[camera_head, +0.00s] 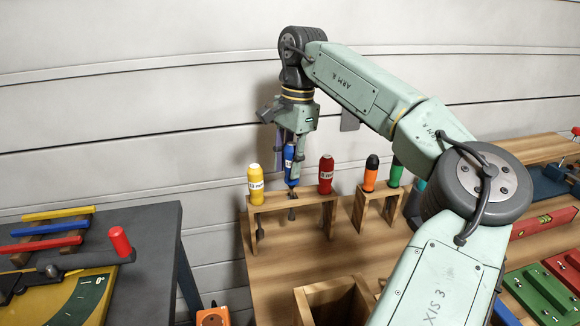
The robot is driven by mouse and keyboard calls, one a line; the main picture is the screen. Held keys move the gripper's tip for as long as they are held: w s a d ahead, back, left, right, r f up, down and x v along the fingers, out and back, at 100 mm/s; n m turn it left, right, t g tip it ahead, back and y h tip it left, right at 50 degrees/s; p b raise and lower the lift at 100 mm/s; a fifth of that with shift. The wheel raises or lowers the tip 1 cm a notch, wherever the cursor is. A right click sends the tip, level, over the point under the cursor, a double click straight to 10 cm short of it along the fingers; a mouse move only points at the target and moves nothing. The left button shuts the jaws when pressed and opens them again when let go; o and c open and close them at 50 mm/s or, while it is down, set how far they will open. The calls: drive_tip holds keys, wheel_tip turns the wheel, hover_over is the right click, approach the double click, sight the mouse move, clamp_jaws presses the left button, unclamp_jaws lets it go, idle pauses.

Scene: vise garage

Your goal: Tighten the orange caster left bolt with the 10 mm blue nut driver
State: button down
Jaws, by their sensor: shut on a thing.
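The blue nut driver (291,165) is upright at the wooden rack (263,204), between a yellow-handled driver (255,183) and a red-handled driver (326,174). My gripper (290,160) points down and is shut on the blue handle. A dark shaft shows below the handle at the rack's top board; I cannot tell whether it is still inside the rack slot. The size marking on the blue handle is too small to read. I cannot make out the orange caster or its left bolt with certainty; an orange object (212,317) is cut off at the bottom edge.
A second small rack (377,191) holds an orange-handled driver (371,172) and a green-handled one (396,174). An open wooden box (338,300) stands in front. A dark table (152,262) with coloured bars is at left. Red and green parts lie at right.

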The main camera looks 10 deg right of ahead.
drive_tip(key=shift+r, duration=5.1)
drive_tip(key=c, duration=1.8)
unclamp_jaws()
clamp_jaws()
drive_tip(key=shift+f, duration=0.15)
